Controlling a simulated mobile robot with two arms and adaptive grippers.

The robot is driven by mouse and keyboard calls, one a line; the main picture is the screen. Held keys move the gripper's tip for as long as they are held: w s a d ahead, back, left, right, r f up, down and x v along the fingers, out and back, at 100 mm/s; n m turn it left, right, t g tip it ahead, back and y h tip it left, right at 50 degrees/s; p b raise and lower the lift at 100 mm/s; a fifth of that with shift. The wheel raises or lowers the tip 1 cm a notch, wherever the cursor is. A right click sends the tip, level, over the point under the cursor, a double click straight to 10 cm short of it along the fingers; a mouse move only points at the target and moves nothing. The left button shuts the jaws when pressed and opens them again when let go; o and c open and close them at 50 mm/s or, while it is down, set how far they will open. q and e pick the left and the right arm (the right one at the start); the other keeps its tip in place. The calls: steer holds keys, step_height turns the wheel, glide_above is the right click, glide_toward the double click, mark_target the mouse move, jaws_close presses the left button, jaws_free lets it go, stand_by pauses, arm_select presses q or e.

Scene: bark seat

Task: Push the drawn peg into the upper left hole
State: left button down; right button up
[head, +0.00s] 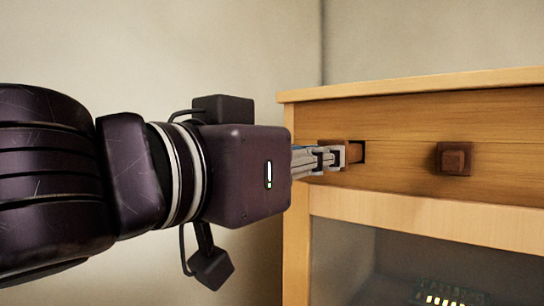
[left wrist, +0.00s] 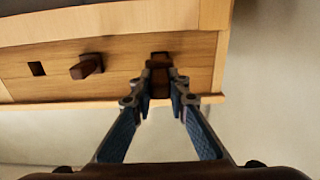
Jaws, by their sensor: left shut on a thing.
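My left gripper (head: 326,158) comes in from the left and is shut on a brown square peg (head: 354,152) at the upper left of the wooden cabinet front (head: 400,150). The peg's far end is at a dark square hole (head: 362,151), part of which shows beside the peg. I cannot tell how deep the peg goes in. In the left wrist view the held peg (left wrist: 159,76) lies between the two fingertips (left wrist: 160,92), in line with the dark hole (left wrist: 160,56). My right gripper is not in view.
A second brown peg (head: 454,158) sticks out of the front to the right; it also shows in the left wrist view (left wrist: 88,66). An empty square hole (left wrist: 37,69) lies beyond it. The cabinet's top edge (head: 410,84) overhangs above, and a glass pane (head: 400,260) lies below.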

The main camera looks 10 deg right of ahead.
mark_target(354, 152)
arm_select(q)
steer(key=shift+x, duration=0.8)
stand_by(0.6)
steer(key=shift+x, duration=2.5)
steer(key=c, duration=1.8)
jaws_free()
